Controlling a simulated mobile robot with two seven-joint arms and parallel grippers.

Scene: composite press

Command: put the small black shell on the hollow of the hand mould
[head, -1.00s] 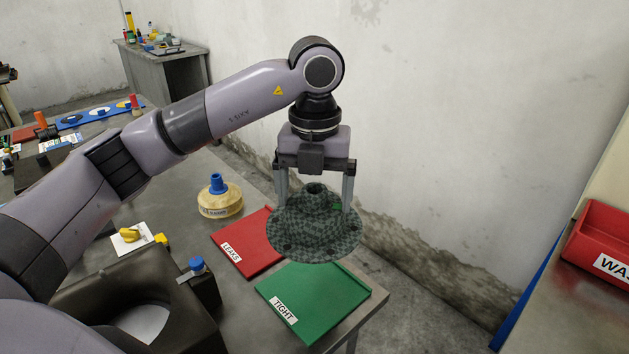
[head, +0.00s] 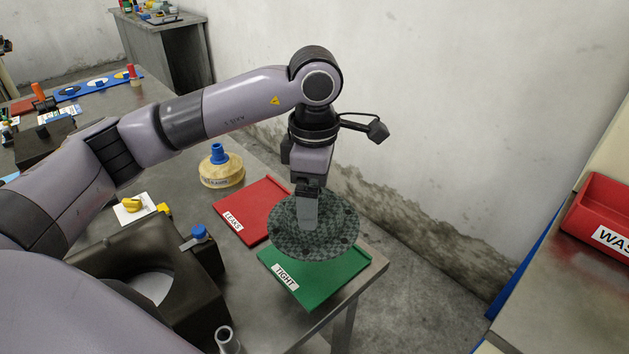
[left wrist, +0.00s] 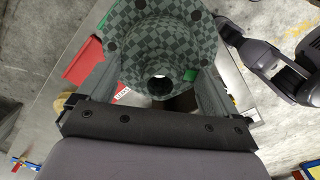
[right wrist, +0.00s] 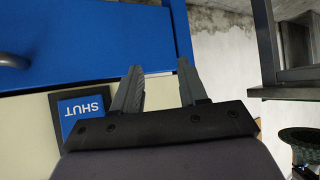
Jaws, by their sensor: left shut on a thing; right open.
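My left gripper (head: 307,218) is shut on a dark grey-green checkered shell (head: 338,228) with a wide round flange and a narrower neck. It holds the shell neck up above the green board. The left wrist view shows the shell (left wrist: 160,45) between the two fingers, with a round hole in its neck. A dark block (head: 200,300) with a round hollow stands at the lower left of the head view; I cannot tell whether it is the hand mould. My right gripper (right wrist: 160,88) is open and empty in the right wrist view.
A red board (head: 250,210) marked LEAKS and a green board (head: 315,275) marked TIGHT lie on the table. A tan disc with a blue neck (head: 220,172) stands behind. A red bin (head: 600,215) is at right. A blue SHUT label (right wrist: 84,112) is near my right gripper.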

